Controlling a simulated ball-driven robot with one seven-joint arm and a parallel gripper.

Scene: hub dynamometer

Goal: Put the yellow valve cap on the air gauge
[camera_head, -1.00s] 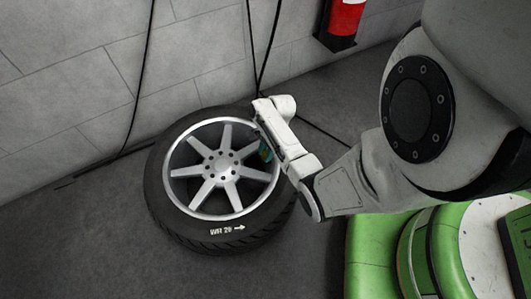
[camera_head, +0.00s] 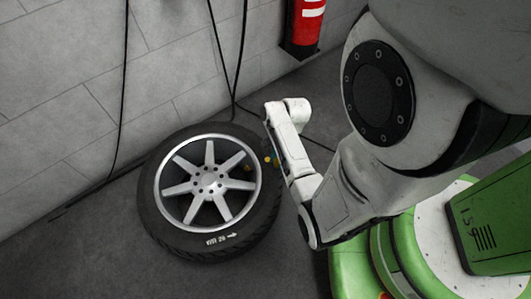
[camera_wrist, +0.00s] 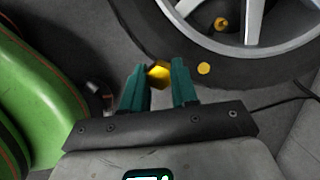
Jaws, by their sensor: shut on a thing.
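My gripper (camera_wrist: 160,85) has two teal fingers and is shut on the yellow valve cap (camera_wrist: 158,74), a small faceted yellow piece between the fingertips in the wrist view. In the head view my gripper is mostly hidden by my arm, over the right side of the tyre. A small round brass-coloured fitting (camera_wrist: 221,23) with a dark centre sits inside the wheel rim, apart from my gripper; it also shows in the head view (camera_head: 249,168). I cannot tell whether it is the air gauge.
The wheel's tyre (camera_head: 180,242) lies flat on the grey floor by the block wall. A flat yellow dot (camera_wrist: 204,68) is on the tyre. Black cables (camera_head: 221,60) hang at the wall, and a red extinguisher (camera_head: 303,25) is at the top. Floor to the wheel's left is clear.

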